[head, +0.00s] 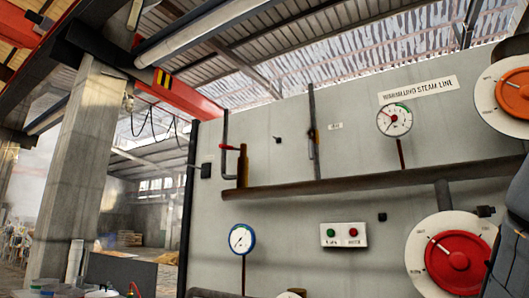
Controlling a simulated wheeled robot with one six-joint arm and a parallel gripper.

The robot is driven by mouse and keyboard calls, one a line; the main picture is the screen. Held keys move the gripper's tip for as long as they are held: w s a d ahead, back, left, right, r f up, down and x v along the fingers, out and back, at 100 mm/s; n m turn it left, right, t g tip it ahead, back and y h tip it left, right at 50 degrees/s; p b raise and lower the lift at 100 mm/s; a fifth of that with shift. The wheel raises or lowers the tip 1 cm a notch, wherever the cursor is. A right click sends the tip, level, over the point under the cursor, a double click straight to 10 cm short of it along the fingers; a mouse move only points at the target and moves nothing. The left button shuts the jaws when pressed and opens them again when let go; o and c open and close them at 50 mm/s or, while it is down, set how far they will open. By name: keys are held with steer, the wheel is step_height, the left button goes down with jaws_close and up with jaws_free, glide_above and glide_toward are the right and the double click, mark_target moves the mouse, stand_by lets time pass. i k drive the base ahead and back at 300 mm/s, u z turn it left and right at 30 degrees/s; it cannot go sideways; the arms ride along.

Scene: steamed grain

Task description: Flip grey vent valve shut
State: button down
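No valve that is plainly grey stands out in the head view, so I cannot tell which one is the grey vent valve. A valve with a red handle (231,147) sits on a brass-brown upright stub at the left of the grey panel (285,210). A small valve with a yellow-orange part (312,136) is on a thin grey vertical pipe (312,105), beside a small label (335,126) too small to read. The handle positions are hard to judge. My gripper is not in view.
A brown horizontal pipe (350,183) crosses the panel. A dark shape fills the lower right edge.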

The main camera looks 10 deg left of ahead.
mark_target(310, 144)
steer(key=u, duration=0.05)
steer(key=i, duration=1.25)
steer(key=z, duration=0.7)
